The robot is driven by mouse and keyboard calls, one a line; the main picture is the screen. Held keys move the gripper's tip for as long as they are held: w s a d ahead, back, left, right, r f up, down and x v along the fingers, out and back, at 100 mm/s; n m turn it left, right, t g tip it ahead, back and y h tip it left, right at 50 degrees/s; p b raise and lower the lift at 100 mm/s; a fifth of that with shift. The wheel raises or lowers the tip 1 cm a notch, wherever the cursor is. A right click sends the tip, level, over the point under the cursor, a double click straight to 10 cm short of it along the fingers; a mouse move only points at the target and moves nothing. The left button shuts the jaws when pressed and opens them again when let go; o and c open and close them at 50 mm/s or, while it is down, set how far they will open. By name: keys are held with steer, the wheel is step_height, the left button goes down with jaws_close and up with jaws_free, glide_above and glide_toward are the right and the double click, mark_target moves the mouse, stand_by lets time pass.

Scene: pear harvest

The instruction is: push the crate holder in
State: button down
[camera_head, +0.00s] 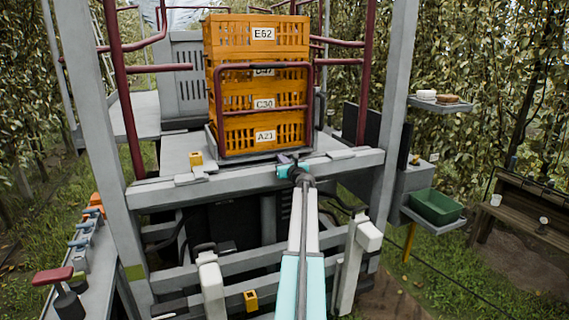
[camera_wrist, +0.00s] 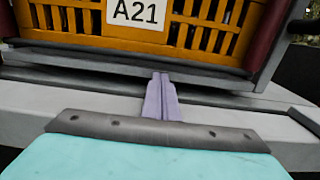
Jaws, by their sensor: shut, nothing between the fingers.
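The crate holder is a grey tray with a dark red hoop frame (camera_head: 262,66) at its front. It stands on the platform beyond the front beam and bears a stack of orange crates (camera_head: 263,36), labelled E62, C30 and A21 where readable. My gripper (camera_head: 287,159) is shut and empty, in front of the holder's lower edge. In the wrist view its purple fingers (camera_wrist: 161,98) point at the tray's front lip (camera_wrist: 100,58), below the A21 crate (camera_wrist: 75,22). The tips are at or very close to the lip; I cannot tell whether they touch.
The grey front beam (camera_head: 230,182) runs below my gripper. Dark red rails (camera_head: 121,90) and grey posts (camera_head: 397,95) flank the platform. A yellow block (camera_head: 195,158) sits left of the holder. A green bin (camera_head: 435,205) stands on a shelf at right.

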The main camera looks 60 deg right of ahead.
steer(key=shift+x, duration=1.2)
steer(key=shift+s+a, duration=0.1)
steer(key=shift+a, duration=0.1)
steer(key=v, duration=0.4)
steer(key=shift+s+a, duration=0.1)
steer(key=shift+s, duration=0.2)
steer(key=shift+b+v, duration=0.45)
steer(key=shift+v, duration=0.3)
steer(key=b+v, duration=0.1)
steer(key=v, duration=0.6)
steer(key=shift+s+a+b, duration=0.2)
steer(key=shift+a+b, duration=0.05)
steer(key=shift+b, duration=0.15)
steer(key=c, duration=2.5)
jaws_free()
